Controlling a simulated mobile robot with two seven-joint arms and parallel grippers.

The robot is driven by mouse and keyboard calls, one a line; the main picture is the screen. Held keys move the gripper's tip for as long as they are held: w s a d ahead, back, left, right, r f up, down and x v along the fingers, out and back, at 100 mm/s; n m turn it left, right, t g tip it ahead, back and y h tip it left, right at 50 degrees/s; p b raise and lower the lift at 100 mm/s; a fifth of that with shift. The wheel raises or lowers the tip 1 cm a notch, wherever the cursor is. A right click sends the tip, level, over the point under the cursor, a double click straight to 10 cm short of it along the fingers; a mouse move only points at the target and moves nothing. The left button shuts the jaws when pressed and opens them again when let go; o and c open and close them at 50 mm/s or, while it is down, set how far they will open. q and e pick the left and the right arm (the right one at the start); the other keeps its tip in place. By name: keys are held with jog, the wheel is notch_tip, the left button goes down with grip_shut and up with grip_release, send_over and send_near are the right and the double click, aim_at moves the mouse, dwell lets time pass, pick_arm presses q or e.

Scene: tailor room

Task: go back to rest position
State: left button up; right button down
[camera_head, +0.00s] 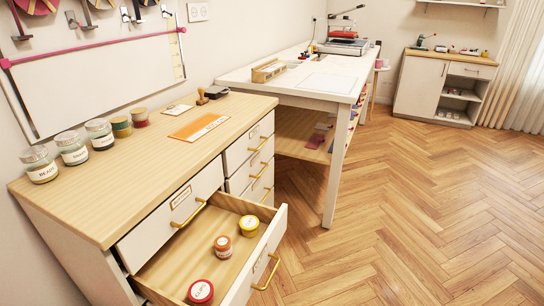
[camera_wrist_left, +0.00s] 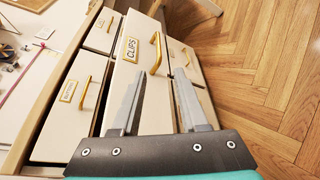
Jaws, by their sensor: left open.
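My left gripper (camera_wrist_left: 160,82) shows in the left wrist view, open and empty, with its two grey fingers apart. It is in front of the drawer fronts, near one labelled CLIPS (camera_wrist_left: 130,48) with a brass handle (camera_wrist_left: 156,53). I cannot tell whether a finger touches a drawer. Neither arm shows in the head view, and my right gripper is in no view.
In the head view a drawer (camera_head: 246,276) of the wooden-topped cabinet (camera_head: 150,160) stands open, holding red (camera_head: 200,291), orange (camera_head: 223,246) and yellow (camera_head: 249,225) small jars. Several glass jars stand on top. A white table (camera_head: 300,92) is behind. Floor (camera_head: 420,200) at right is clear.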

pick_arm(q)
jog(key=s+a+f+m+g+p, duration=0.1)
jog(key=s+a+f+m+g, duration=0.1)
jog(key=s+f+m, duration=0.25)
jog(key=s+a+f+m+g+h, duration=0.1)
jog(key=s+a+f+m+g, duration=0.15)
jog(key=f+m, duration=0.3)
jog(key=s+a+f+m+g+p, duration=0.1)
jog(key=s+a+f+m+g, duration=0.1)
jog(key=s+f+m, duration=0.3)
jog(key=s+a+f+m+g+y, duration=0.1)
jog(key=s+a+f+m+g, duration=0.2)
jog(key=s+a, duration=0.4)
jog(key=s+a+f+m+g+y+p, duration=0.1)
jog(key=s+a+f+m+g+y, duration=0.1)
jog(key=s+a+f+m, duration=0.3)
jog(key=s+a+m+g, duration=0.1)
jog(key=s+a+m, duration=0.1)
jog(key=shift+s+f+m+g, duration=0.35)
jog(key=shift+s+f+m, duration=0.05)
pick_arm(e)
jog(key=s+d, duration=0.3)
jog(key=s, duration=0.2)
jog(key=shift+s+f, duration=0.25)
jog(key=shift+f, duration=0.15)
pick_arm(q)
jog(key=shift+w, duration=0.1)
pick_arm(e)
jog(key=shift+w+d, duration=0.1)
